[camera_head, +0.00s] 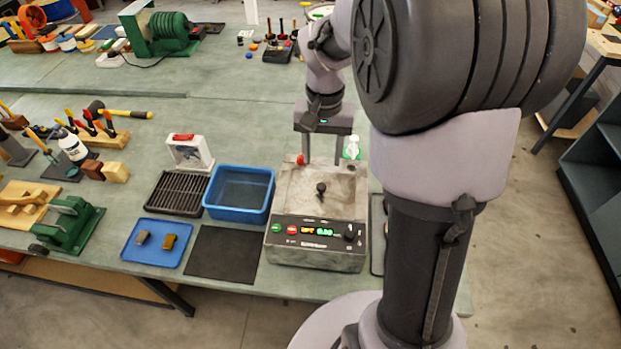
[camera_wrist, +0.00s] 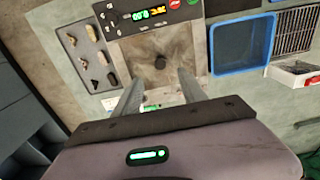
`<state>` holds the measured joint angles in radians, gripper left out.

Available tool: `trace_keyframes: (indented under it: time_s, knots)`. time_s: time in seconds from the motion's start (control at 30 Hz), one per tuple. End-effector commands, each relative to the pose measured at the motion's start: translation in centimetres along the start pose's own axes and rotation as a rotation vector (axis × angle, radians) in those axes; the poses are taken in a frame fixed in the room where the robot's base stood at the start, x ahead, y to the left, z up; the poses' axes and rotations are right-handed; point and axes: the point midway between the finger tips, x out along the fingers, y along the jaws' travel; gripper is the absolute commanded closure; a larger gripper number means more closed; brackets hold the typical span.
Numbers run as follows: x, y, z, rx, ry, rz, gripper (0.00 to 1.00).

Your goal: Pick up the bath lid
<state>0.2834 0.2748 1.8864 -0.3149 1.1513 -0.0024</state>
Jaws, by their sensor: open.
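The bath lid (camera_head: 338,202) is a worn grey metal plate with a small black knob (camera_head: 321,188) in its middle. It lies on top of the grey bath unit (camera_head: 312,259), which has a lit green display on its front panel. The lid also shows in the wrist view (camera_wrist: 140,50), with the knob (camera_wrist: 159,62) beyond my fingertips. My gripper (camera_head: 322,160) is open and empty, its two fingers pointing down near the lid's back part. In the wrist view my gripper's fingers (camera_wrist: 160,82) are spread apart, with nothing between them. Nothing touches the knob.
A blue tub (camera_head: 240,211) stands close left of the bath. A black rack (camera_head: 177,193), a dark mat (camera_head: 222,255) and a blue tray (camera_head: 150,254) with two small blocks lie farther left. A grey tray (camera_wrist: 88,60) with small parts lies on the bath's other side.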

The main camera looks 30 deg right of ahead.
Motion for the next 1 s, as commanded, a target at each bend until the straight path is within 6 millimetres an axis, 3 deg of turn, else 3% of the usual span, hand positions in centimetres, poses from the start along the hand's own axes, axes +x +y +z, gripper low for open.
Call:
trace_keyframes:
  time_s: [0.03,0.1,0.37,0.6,0.8,1.0]
  knots:
    - [2.1,0.0,0.1,0.001,-0.003,0.001,0.51]
    - [3.9,0.0,0.0,0.0,-0.002,0.0,0.51]
    - [6.7,0.0,-0.1,0.001,0.0,-0.001,0.51]
    - [11.1,0.4,-0.8,-0.001,-0.001,0.0,0.51]
    - [11.1,0.3,-0.9,-0.001,0.002,-0.001,0.51]
    - [11.1,0.3,-0.8,0.0,0.001,-0.001,0.88]
